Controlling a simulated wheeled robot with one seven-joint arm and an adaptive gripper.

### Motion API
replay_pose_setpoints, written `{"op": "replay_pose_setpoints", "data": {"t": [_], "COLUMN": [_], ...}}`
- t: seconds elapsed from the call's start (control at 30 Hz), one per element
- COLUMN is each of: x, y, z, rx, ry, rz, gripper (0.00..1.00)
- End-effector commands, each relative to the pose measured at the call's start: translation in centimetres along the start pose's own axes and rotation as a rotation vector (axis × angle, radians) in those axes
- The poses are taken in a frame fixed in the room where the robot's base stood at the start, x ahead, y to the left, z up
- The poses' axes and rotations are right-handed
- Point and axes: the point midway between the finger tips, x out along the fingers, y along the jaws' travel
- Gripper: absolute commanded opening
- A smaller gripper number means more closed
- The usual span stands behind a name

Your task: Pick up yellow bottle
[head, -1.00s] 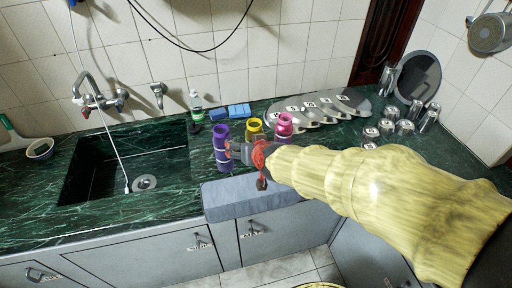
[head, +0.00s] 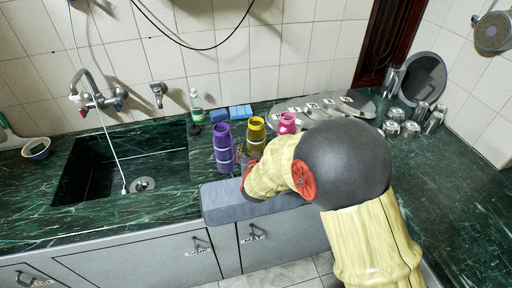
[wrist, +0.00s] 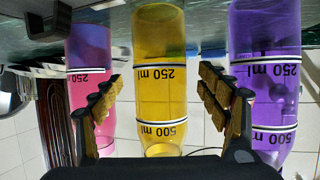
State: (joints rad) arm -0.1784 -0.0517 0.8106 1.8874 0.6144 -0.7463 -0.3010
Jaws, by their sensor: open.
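The yellow bottle (head: 256,132) stands upright on the counter between the purple bottle (head: 223,147) and the pink bottle (head: 287,123) in the head view. In the wrist view, which appears upside down, the yellow bottle (wrist: 160,80) is in the middle, with the pink bottle (wrist: 90,65) on the left and the purple bottle (wrist: 265,75) on the right. My gripper (wrist: 167,105) is open, with one finger on each side of the yellow bottle in the picture. Contact is not visible. In the head view my arm hides most of the gripper.
A grey-blue padded block (head: 235,203) lies along the counter's front edge. Flat grey discs (head: 325,106) lie behind the bottles to the right. Metal cups (head: 410,128) stand farther right. The sink (head: 125,165) is on the left.

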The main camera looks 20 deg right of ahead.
Motion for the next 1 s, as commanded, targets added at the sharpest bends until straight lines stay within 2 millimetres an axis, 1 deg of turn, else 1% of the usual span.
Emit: {"op": "replay_pose_setpoints", "data": {"t": [0.03,0.1,0.2,0.47,0.57,1.0], "x": [0.9,1.9,2.7,2.9,2.9,2.9], "y": [0.1,0.0,0.0,0.0,0.0,-0.1], "z": [0.2,0.1,0.0,-0.2,-0.2,-0.1], "rx": [0.002,0.001,0.000,0.000,0.000,0.000], "ry": [0.001,0.000,0.000,0.000,0.000,0.000], "rz": [0.001,0.000,-0.001,-0.002,-0.002,-0.002], "gripper": [0.75,0.75,0.75,0.75,0.71,0.46]}}
